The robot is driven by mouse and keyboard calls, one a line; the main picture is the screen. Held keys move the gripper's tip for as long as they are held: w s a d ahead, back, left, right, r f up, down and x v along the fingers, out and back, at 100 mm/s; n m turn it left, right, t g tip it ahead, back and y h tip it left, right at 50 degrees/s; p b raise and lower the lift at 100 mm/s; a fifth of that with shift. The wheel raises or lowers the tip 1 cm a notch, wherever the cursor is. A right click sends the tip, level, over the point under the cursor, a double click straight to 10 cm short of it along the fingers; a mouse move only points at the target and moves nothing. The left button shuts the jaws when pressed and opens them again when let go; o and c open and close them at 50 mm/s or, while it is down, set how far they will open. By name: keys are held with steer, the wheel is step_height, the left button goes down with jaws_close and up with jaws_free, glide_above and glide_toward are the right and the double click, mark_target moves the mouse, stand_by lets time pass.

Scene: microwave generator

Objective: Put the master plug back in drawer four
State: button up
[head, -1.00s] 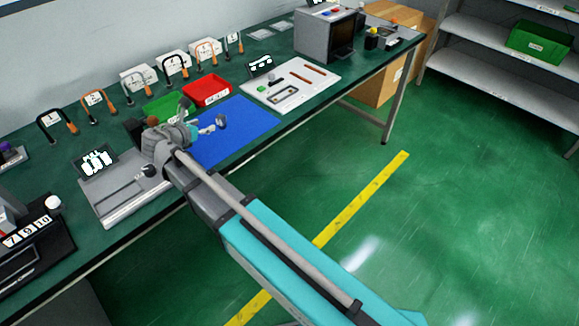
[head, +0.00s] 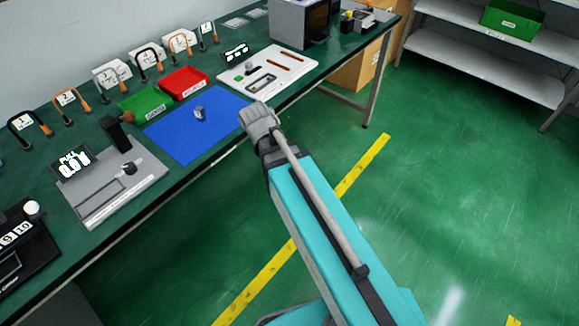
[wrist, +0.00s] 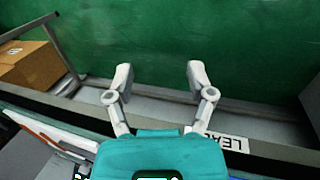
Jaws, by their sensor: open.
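A small grey metal piece (head: 199,113), perhaps the master plug, stands on the blue mat (head: 180,146) in the head view. It is too small to identify for sure. No drawer marked four can be made out. My gripper (wrist: 158,75) is open in the wrist view, its two fingers apart with nothing between them. In the head view my arm ends beside the mat's right edge, and the fingers are hidden there.
A green tray (head: 146,104) and a red tray (head: 183,83) sit behind the mat. A grey gauge plate (head: 110,188) with a lit display lies left. A white tool board (head: 268,73) lies right. A cardboard box (wrist: 30,65) shows in the wrist view.

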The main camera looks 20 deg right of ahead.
steer(key=s+d+m+g+y, duration=0.1)
steer(key=s+d+m+y, duration=0.2)
steer(key=s+m, duration=0.2)
steer(key=shift+s+f+m, duration=0.2)
steer(key=shift+f+m, duration=0.2)
steer(key=shift+m, duration=0.4)
steer(key=shift+d, duration=0.1)
steer(key=shift+o, duration=0.7)
steer(key=c, duration=0.3)
steer(key=shift+d, duration=0.15)
